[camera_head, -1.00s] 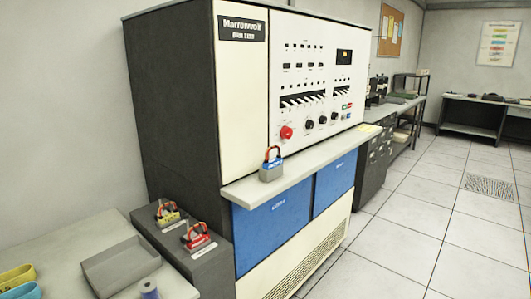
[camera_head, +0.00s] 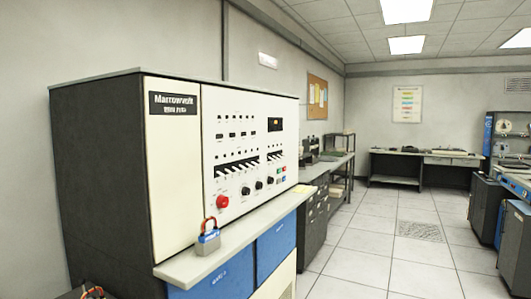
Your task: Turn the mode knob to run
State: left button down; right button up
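The computer cabinet (camera_head: 175,180) stands at the left, with a white control panel (camera_head: 248,130) facing right.
Red and yellow items show at the bottom left corner. Benches (camera_head: 405,160) line the far wall. The tiled floor (camera_head: 380,245) to the right is open.

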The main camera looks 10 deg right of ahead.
aim_at(222, 201)
jog(key=i+l+u, duration=0.15)
jog(key=i+l, duration=0.55)
jog(key=i, duration=0.1)
